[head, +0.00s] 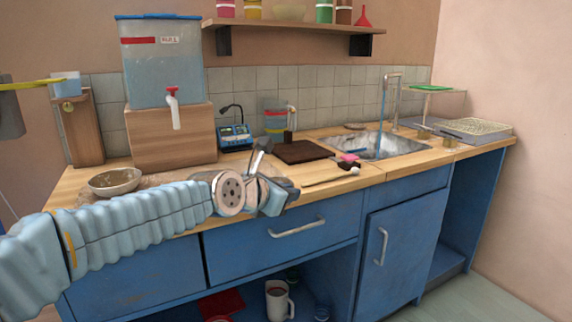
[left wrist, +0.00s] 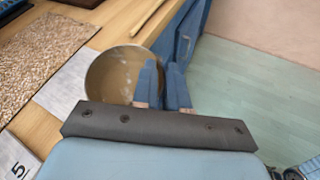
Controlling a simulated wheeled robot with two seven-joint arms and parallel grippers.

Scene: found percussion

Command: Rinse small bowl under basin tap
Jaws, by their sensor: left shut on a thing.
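A small bowl (left wrist: 108,72) with a tan, streaked inside shows in the left wrist view. My left gripper (left wrist: 163,88) is shut on its right rim, with one blue finger over the inside. In the head view my left gripper (head: 277,194) is at the counter's front edge, and its hand largely hides what it holds. The metal basin (head: 402,147) is set in the counter to the right of the gripper, well apart from it. The tap (head: 395,98) stands behind it, with a blue stream below the spout. My right gripper is not in view.
Another bowl (head: 115,181) stands at the counter's left. A dark board (head: 300,152), a pink item (head: 348,158) and a white-tipped stick (head: 335,175) lie between gripper and basin. A water tank (head: 160,65) stands on a wooden box (head: 170,145). A shelf (head: 300,24) hangs above.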

